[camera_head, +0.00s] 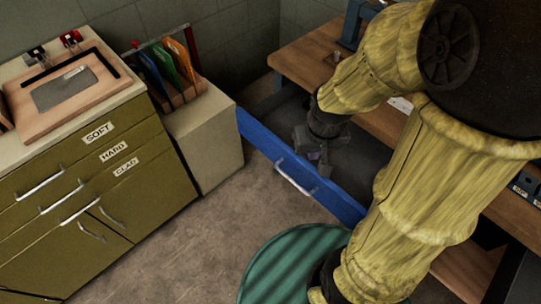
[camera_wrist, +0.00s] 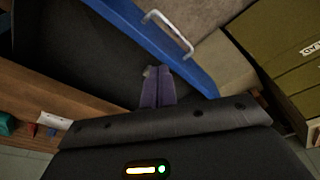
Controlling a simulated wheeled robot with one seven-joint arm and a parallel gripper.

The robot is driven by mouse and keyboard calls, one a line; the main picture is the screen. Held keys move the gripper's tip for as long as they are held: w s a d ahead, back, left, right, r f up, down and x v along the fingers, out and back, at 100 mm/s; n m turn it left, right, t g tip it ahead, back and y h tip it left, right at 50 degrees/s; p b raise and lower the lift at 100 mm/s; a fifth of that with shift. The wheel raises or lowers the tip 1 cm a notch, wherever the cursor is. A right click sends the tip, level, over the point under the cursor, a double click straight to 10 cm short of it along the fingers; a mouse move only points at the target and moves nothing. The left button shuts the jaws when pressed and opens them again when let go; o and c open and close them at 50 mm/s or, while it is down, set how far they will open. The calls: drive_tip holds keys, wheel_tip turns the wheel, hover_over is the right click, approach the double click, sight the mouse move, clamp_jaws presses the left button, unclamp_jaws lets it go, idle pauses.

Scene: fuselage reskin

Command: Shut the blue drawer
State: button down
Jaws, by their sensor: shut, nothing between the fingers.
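The blue drawer (camera_head: 300,172) is pulled out from under the wooden bench, its blue front and silver handle (camera_head: 295,178) facing the open floor. Its dark inside shows behind the front. My gripper (camera_head: 323,165) is over the drawer's inside, behind the blue front. In the wrist view, the blue front (camera_wrist: 150,40) runs diagonally with its handle (camera_wrist: 168,32) on the far side. My gripper's fingers (camera_wrist: 157,75) are together and empty, close to the inner side of the front. I cannot tell whether they touch it.
A wooden bench (camera_head: 300,62) stands above the drawer. At left is an olive cabinet (camera_head: 90,180) with labelled drawers, beside a pale box (camera_head: 210,145) with coloured folders. A round green striped object (camera_head: 285,262) is at the bottom. Open floor (camera_head: 225,220) lies between cabinet and drawer.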

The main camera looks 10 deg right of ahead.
drive_tip(key=w+a+f+n+g+h+p, duration=0.2)
drive_tip(key=w+a+f+n+g+h, duration=0.1)
drive_tip(key=a+f+n, duration=0.35)
drive_tip(key=n+t+h+p, duration=0.3)
drive_tip(key=n+t+h, duration=0.65)
drive_tip(key=n, duration=0.85)
approach(264, 146)
drive_tip(key=s+d+v, duration=0.1)
drive_tip(key=v, duration=0.6)
drive_tip(key=shift+s+a+y, duration=0.15)
drive_tip(key=shift+a+y, duration=0.15)
drive_tip(key=shift+y, duration=0.15)
drive_tip(key=x, duration=0.4)
drive_tip(key=p+x, duration=0.1)
drive_tip(key=x, duration=0.3)
drive_tip(key=r+p+x, duration=0.1)
drive_tip(key=x, duration=0.4)
drive_tip(key=shift+w+d, duration=0.4)
drive_tip(key=shift+w, duration=0.1)
drive_tip(key=shift+w+d, duration=0.1)
